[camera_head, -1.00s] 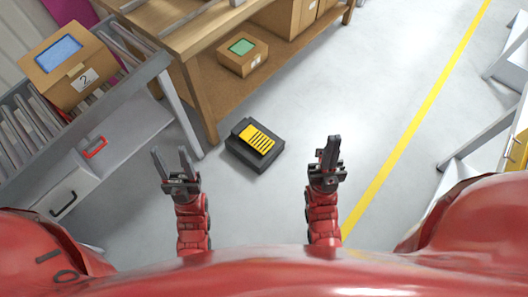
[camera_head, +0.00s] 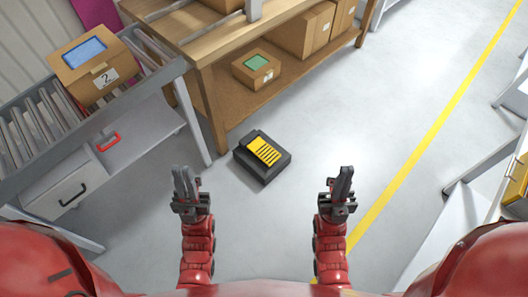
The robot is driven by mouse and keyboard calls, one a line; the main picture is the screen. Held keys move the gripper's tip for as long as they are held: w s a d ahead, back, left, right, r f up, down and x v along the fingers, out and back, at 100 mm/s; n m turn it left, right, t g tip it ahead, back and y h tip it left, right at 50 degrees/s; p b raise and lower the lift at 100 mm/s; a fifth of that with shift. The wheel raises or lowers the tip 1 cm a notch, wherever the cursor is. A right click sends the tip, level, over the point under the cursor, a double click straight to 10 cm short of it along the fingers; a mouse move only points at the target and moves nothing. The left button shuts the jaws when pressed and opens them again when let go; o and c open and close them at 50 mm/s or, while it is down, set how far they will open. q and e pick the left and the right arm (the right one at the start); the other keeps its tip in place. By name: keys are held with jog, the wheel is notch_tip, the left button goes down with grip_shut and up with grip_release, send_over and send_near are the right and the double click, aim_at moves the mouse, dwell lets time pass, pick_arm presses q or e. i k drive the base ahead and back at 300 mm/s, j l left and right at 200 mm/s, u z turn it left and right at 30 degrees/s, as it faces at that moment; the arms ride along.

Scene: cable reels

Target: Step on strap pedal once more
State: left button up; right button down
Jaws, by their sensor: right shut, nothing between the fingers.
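The strap pedal (camera_head: 264,152), a black block with a yellow ribbed top plate, sits on the grey floor in front of the wooden bench's near leg. My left gripper (camera_head: 184,178) is in front of the pedal and to its left, apart from it. Its two fingers show a narrow gap and hold nothing. My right gripper (camera_head: 342,180) is to the right of the pedal, shut and empty. Neither gripper touches the pedal. My feet or base do not show near it.
A wooden bench (camera_head: 210,45) stands behind the pedal, with a green-topped box (camera_head: 256,68) on its lower shelf. At left, a roller conveyor (camera_head: 40,125) carries a carton (camera_head: 92,68) marked 2. Open floor lies right of the pedal, with a yellow line (camera_head: 430,135).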

aim_at(260, 147)
jog(key=i+l+u, duration=0.2)
jog(key=i, duration=0.25)
jog(key=i+l+u, duration=0.15)
jog(key=i, duration=0.3)
jog(key=i+l+u, duration=0.2)
jog(key=i+l, duration=0.25)
jog(key=l+u, duration=0.2)
jog(key=l, duration=0.75)
jog(key=l+u, duration=0.2)
jog(key=l, duration=0.7)
jog(key=k, duration=0.05)
